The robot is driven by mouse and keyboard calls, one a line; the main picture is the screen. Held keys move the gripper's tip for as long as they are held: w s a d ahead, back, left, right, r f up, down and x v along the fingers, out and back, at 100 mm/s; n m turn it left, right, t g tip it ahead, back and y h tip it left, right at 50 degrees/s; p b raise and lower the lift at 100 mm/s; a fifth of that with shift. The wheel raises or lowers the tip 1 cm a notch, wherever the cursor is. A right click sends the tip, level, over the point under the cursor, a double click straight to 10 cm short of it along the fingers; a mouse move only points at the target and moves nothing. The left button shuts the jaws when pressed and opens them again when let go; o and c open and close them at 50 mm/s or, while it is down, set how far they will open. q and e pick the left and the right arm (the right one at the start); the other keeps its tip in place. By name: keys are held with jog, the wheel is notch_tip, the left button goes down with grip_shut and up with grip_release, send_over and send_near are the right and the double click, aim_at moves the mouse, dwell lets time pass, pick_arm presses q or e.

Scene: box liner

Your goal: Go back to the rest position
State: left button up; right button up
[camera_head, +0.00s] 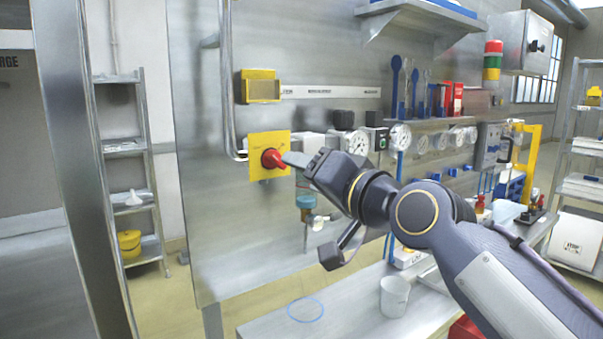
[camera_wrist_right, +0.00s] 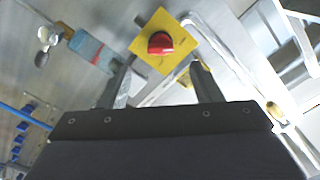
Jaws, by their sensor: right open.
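My right gripper (camera_head: 297,163) reaches in from the right, in front of the steel wall panel (camera_head: 215,215). In the right wrist view its two fingers stand apart with nothing between them (camera_wrist_right: 162,82). A red knob (camera_head: 273,159) on a yellow square plate (camera_head: 257,142) lies just left of the fingertips in the head view. In the right wrist view the red knob (camera_wrist_right: 160,43) shows beyond the fingertips, and the gripper appears clear of it. My left gripper is not in view.
A vertical steel pipe (camera_head: 226,80) runs left of the plate. Gauges (camera_head: 357,142) and a bottle (camera_head: 305,187) are fixed close by the right gripper. Below my arm, a bench (camera_head: 345,316) carries a white cup (camera_head: 394,297) and a blue ring (camera_head: 305,309).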

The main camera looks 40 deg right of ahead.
dwell(0.5)
jog(key=s+a+f+n+g+y+p, duration=0.2)
jog(key=s+a+f+g, duration=0.2)
jog(key=f, duration=0.6)
jog(key=s+a+f+n+g+y+p, duration=0.1)
jog(key=s+a+f+n+g+p, duration=0.2)
jog(key=a+f, duration=0.3)
jog(key=s+a+f+n+g+y+p, duration=0.2)
jog(key=s+a+f+g, duration=0.3)
jog(key=f, duration=0.9)
jog(key=shift+s+a+n+y+p, duration=0.15)
jog(key=shift+a+n+y+p, duration=0.25)
jog(key=shift+n, duration=0.3)
